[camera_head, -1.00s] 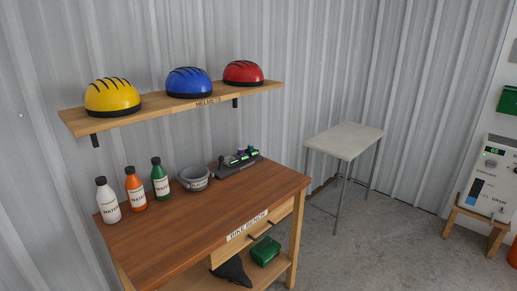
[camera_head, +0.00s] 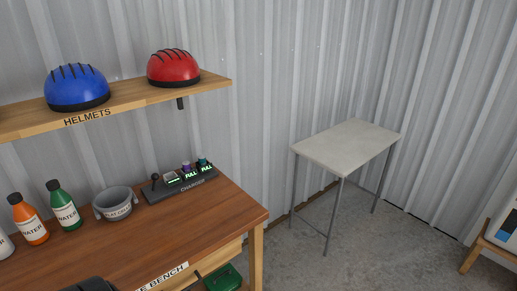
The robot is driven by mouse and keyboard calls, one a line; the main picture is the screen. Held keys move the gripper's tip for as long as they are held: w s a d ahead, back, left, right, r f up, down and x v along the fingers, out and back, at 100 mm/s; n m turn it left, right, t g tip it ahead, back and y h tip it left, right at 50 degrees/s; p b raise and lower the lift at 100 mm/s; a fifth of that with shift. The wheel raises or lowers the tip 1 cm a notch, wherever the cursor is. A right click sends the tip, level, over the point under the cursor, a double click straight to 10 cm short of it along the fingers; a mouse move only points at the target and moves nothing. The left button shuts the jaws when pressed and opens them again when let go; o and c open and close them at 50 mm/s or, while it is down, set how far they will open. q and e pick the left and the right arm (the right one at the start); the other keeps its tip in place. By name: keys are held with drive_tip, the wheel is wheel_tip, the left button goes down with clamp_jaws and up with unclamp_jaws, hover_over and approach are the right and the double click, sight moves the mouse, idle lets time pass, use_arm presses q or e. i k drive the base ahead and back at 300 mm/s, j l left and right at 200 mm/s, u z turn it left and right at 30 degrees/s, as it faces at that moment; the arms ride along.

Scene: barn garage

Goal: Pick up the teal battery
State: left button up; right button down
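The teal battery (camera_head: 203,162) stands upright in the right end of the black charger (camera_head: 182,187), at the back right of the wooden bike bench. A green "FULL" display shows in front of it. A purple battery (camera_head: 187,168) stands just left of it, also with a "FULL" display. A further slot with a lit display and a black knob-like piece (camera_head: 156,180) are farther left on the charger. Neither gripper can be made out. A dark rounded shape (camera_head: 92,285) at the bottom edge may be part of my arm.
A grey flat-cone bowl (camera_head: 115,204) and water bottles (camera_head: 65,206) stand left of the charger. The helmet shelf (camera_head: 130,98) juts out above the bench's back. The bench top (camera_head: 190,227) before the charger is clear. A bare grey table (camera_head: 347,147) stands to the right.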

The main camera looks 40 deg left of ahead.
sight(202, 160)
drive_tip(key=i+l+u, duration=0.1)
drive_tip(key=i+u, duration=0.2)
drive_tip(key=i, duration=0.2)
drive_tip(key=i+l+u, duration=0.3)
drive_tip(key=i, duration=0.15)
drive_tip(key=i+l+u, duration=0.25)
drive_tip(key=i, duration=0.2)
